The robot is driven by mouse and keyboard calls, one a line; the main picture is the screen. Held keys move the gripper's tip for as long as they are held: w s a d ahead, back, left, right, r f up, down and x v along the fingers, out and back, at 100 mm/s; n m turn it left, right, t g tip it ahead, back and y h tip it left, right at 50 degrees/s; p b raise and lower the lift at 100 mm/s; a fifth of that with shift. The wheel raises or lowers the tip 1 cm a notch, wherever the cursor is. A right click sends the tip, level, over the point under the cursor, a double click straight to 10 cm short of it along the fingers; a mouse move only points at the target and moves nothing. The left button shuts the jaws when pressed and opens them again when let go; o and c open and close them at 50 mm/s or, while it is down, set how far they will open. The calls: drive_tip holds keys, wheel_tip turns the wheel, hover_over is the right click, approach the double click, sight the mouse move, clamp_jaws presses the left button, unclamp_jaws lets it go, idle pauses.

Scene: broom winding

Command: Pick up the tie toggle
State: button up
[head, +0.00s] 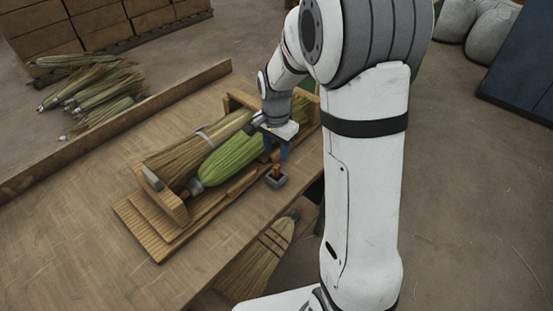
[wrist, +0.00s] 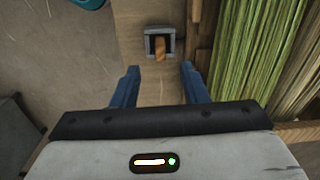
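The tie toggle (head: 277,171) is a small orange-brown wooden piece standing in a small grey holder (head: 277,181) on the bench, beside the wooden cradle. In the wrist view the toggle (wrist: 160,47) sits in the holder (wrist: 151,33), just beyond my fingertips and roughly midway between their lines. My gripper (wrist: 159,75) has two blue fingers spread apart with nothing between them. In the head view my gripper (head: 276,152) hangs just above and behind the toggle, apart from it.
The wooden cradle (head: 137,227) holds a tan straw bundle (head: 185,155) and a green one (head: 228,160), close beside the holder. A finished broom (head: 262,259) is below the bench's front edge. Loose bundles (head: 95,85) lie behind the back rail (head: 130,117). The bench's left part is clear.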

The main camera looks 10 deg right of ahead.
sight(276, 166)
drive_tip(key=shift+w+f+m, duration=0.3)
drive_tip(key=shift+w+f, duration=0.1)
drive_tip(key=shift+f, duration=0.35)
wheel_tip(276, 166, down, 7)
drive_tip(key=shift+s+d+f+p, duration=0.15)
drive_tip(key=shift+p, duration=0.4)
clamp_jaws()
